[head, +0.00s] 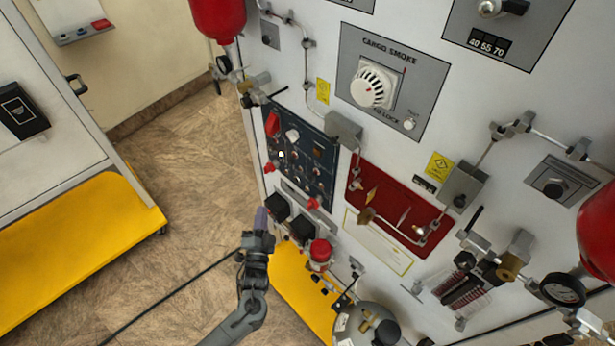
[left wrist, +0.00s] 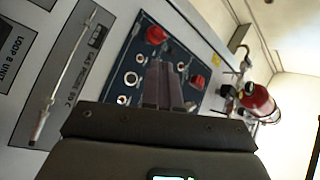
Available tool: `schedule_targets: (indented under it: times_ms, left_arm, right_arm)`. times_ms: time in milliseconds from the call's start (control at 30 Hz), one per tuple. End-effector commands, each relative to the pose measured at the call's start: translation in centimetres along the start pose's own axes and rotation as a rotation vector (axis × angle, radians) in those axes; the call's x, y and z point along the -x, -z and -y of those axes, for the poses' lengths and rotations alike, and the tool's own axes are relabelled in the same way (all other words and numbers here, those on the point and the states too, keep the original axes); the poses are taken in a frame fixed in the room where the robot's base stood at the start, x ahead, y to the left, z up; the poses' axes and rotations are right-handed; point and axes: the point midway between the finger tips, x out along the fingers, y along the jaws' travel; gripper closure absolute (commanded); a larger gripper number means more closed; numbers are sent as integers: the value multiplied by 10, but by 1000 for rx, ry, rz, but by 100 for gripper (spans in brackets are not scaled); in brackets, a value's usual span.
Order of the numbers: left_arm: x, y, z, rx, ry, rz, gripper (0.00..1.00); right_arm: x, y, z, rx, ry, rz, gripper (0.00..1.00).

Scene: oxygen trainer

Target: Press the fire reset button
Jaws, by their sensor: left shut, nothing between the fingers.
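A dark blue control panel (head: 300,155) with red knobs, switches and small buttons is on the left part of the white trainer wall. It also shows in the left wrist view (left wrist: 135,60), partly hidden behind my fingers. I cannot read which control is the fire reset button. My left gripper (head: 261,216) is shut and empty, below and left of the panel in the head view. In the left wrist view its fingertips (left wrist: 165,66) point toward the panel, between two red knobs; contact cannot be told. My right gripper is not in view.
Black boxes (head: 278,206) and a red-topped part (head: 320,250) stick out near my left gripper. A red recessed panel (head: 405,200) and grey cylinder (head: 365,325) lie to the right. A yellow-based cabinet (head: 90,245) stands left, with open floor (head: 190,180) between.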

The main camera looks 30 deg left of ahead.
Motion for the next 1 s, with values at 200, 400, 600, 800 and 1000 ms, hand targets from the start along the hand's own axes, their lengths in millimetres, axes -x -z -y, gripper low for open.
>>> schedule_targets:
  times_ms: [200,400,600,800,1000]
  left_arm:
    - [-18,17,12,25,30,-15,100]
    - [-20,20,13,28,34,-17,100]
    - [-20,20,13,28,34,-17,100]
    - [-24,22,10,29,34,-17,100]
    - [-36,31,0,32,36,-18,100]
  right_arm:
    - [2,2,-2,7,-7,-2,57]
    - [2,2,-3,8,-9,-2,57]
    - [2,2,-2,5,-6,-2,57]
    - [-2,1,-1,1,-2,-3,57]
    - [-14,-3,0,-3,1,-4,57]
